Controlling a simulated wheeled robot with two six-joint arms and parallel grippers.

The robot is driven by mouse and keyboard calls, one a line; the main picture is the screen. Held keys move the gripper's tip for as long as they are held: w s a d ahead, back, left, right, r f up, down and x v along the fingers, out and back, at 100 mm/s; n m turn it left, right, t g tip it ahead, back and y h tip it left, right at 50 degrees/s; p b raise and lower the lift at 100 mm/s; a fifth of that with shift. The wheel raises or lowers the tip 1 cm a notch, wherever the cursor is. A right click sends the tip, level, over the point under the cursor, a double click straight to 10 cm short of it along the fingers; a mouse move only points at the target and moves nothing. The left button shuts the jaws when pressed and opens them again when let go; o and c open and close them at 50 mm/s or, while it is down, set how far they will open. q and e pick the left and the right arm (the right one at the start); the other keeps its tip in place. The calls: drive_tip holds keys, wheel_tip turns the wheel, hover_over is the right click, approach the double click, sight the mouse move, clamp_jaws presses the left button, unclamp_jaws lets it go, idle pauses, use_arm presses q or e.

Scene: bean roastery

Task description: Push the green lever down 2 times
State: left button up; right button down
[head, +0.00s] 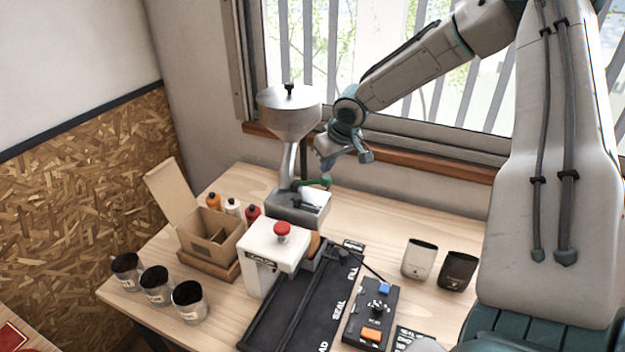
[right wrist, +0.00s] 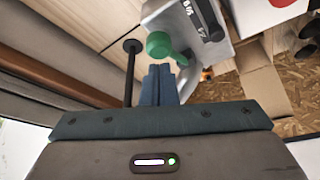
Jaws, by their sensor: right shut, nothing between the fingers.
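The green lever (head: 318,182) sticks out to the right from the grey metal hopper machine (head: 290,112) at the back of the table. Its round green knob (right wrist: 159,44) shows large in the right wrist view. My right gripper (head: 328,163) is just above the knob in the head view. In the right wrist view its fingers (right wrist: 158,72) are closed together and empty, with their tips close to the knob. I cannot tell whether they touch it. My left gripper is not in view.
A white sealer with a red button (head: 282,229) stands in front of the machine. A cardboard box (head: 208,236), small bottles (head: 232,208) and dark-filled jars (head: 189,301) are at left. Two pouches (head: 420,258) and a control box (head: 371,312) are at right. The window ledge (head: 420,155) runs behind.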

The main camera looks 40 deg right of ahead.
sight(327, 178)
drive_tip(key=shift+f, duration=0.15)
drive_tip(key=shift+f+b, duration=1.85)
drive_tip(key=shift+f, duration=0.25)
drive_tip(key=shift+r+p, duration=0.85)
drive_tip(key=shift+r, duration=0.1)
wheel_tip(327, 178, up, 4)
drive_tip(key=p, duration=0.3)
drive_tip(key=shift+r, duration=0.1)
idle(0.6)
